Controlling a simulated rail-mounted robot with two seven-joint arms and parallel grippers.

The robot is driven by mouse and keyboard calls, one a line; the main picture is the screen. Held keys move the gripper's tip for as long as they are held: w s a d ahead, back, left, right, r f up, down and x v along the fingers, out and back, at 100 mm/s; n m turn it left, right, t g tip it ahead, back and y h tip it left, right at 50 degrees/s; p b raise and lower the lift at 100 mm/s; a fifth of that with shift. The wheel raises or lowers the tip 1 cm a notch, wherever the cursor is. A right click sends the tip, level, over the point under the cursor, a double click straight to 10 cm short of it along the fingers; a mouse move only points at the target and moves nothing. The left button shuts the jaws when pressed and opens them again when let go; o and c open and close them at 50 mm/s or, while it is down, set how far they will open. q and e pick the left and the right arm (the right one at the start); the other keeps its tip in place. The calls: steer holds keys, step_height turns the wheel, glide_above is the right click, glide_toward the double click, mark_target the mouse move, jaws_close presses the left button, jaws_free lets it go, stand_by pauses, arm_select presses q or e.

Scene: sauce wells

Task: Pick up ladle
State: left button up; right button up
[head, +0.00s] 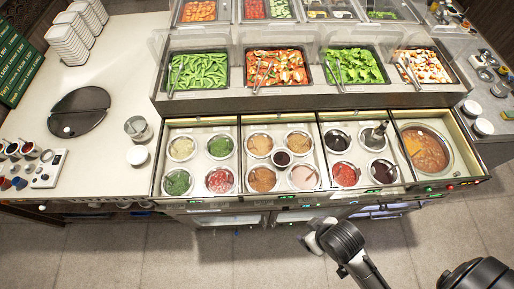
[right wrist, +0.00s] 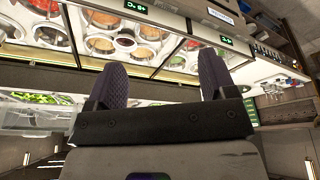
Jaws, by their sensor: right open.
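A dark upright handle, likely the ladle (head: 379,130), stands in the upper right round well of the third sauce section in the head view. Its bowl is hidden in the well. A pale streak shows in the large brown soup well (head: 428,150) to its right; I cannot tell what it is. My right gripper (head: 313,234) is in front of the counter, below and left of the handle and apart from it. In the right wrist view, my right gripper (right wrist: 160,78) is open and empty, its two dark fingers wide apart. My left gripper is not in view.
Round wells of green, red, tan and dark sauces fill the counter sections (head: 240,160). Trays of vegetables (head: 277,68) with tongs stand behind on a raised shelf. A metal canister (head: 138,129) and a white round container (head: 138,156) stand at the left. The floor in front is clear.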

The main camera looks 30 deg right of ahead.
steer(key=c, duration=0.6)
